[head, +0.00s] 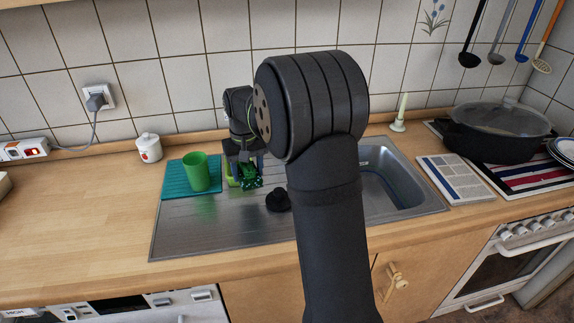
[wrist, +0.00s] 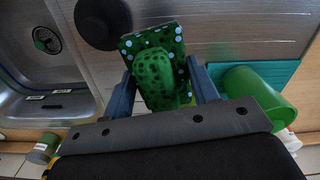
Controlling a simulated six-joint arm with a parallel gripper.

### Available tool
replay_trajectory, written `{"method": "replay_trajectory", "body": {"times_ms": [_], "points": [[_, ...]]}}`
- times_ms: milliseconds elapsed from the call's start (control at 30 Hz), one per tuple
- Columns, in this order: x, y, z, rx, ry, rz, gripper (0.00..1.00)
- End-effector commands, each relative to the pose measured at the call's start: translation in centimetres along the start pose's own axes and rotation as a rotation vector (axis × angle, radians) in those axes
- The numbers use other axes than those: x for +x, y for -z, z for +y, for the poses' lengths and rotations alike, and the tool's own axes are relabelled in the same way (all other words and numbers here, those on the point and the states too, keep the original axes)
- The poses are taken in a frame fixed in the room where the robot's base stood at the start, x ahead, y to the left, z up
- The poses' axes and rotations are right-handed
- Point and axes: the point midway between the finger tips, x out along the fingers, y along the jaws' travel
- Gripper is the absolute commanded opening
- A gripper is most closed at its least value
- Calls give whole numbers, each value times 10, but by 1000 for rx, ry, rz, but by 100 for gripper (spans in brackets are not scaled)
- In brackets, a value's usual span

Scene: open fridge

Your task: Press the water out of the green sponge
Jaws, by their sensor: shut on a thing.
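My gripper (head: 244,158) points down over the drainboard of the steel sink (head: 190,235), left of the basin. In the wrist view its two blue-grey fingers (wrist: 162,88) are on either side of the green sponge (wrist: 155,75), a rounded green body with dark spots, and are shut on it. A darker green, flat piece with light blue spots (wrist: 135,42) shows right behind it; I cannot tell whether it is part of the sponge. In the head view the dark green speckled patch (head: 249,178) sits low between the fingers, and its contact with the steel is unclear.
A green cup (head: 197,172) stands on a teal mat (head: 173,184) just left of the gripper. A round black thing (head: 278,201) lies to its right on the drainboard. The basin (head: 385,185) is partly hidden by my arm. Front-left counter is clear.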

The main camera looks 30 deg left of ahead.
Motion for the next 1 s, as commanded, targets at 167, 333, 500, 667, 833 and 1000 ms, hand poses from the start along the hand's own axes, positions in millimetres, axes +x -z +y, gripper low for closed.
{"method": "replay_trajectory", "body": {"times_ms": [167,333,500,667,833,1000], "points": [[1,1,-33,164,0,1,28],[1,0,-47,257,0,1,28],[7,0,-50,283,0,-1,28],[21,0,-50,283,0,-2,28],[40,0,-50,283,0,-2,28],[54,0,-50,282,0,-1,28]]}}
